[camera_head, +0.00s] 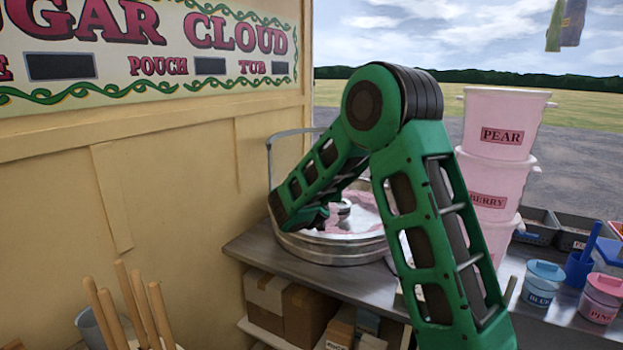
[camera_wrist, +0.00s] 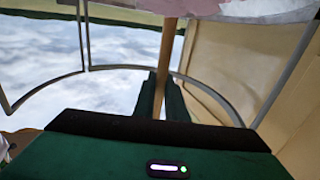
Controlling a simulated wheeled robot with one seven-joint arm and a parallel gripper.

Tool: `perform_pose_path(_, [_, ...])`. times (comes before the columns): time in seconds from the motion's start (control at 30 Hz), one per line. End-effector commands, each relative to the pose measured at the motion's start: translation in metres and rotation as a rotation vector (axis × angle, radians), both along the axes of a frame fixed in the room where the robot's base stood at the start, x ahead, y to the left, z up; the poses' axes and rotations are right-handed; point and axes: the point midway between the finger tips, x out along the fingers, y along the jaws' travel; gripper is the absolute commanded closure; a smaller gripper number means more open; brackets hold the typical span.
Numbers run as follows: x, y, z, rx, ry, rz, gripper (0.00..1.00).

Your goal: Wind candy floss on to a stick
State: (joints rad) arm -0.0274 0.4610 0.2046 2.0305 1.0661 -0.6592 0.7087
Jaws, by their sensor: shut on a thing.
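The candy floss machine's round metal bowl (camera_head: 335,250) stands on the counter by the yellow wall, with pink floss (camera_head: 366,220) inside it. A small metal spinner head (camera_head: 342,208) shows in its middle. My gripper (camera_head: 318,218) reaches down over the bowl from the arm; its fingertips are partly hidden in the head view. In the wrist view my gripper (camera_wrist: 164,98) is shut on a wooden stick (camera_wrist: 168,48), which runs up between the fingers. A pink and white mass (camera_wrist: 255,10) lies along the top edge; I cannot tell whether any is on the stick.
Several spare sticks (camera_head: 140,305) stand at the front left. Stacked pink tubs (camera_head: 496,150) stand right of my arm. Lidded blue (camera_head: 542,285) and pink (camera_head: 602,298) jars are at the right. A thin metal hoop (camera_head: 268,160) rises behind the bowl. Boxes (camera_head: 305,312) sit below the counter.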

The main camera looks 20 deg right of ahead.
Motion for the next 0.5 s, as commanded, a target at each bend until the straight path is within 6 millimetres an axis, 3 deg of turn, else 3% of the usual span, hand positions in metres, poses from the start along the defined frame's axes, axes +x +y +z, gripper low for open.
perform_pose_path(0.2, [-0.02, -0.021, 0.0, 0.0, 0.0, -0.001, 1.0])
perform_pose_path(0.5, [-0.032, -0.033, 0.0, 0.001, 0.001, -0.002, 1.0])
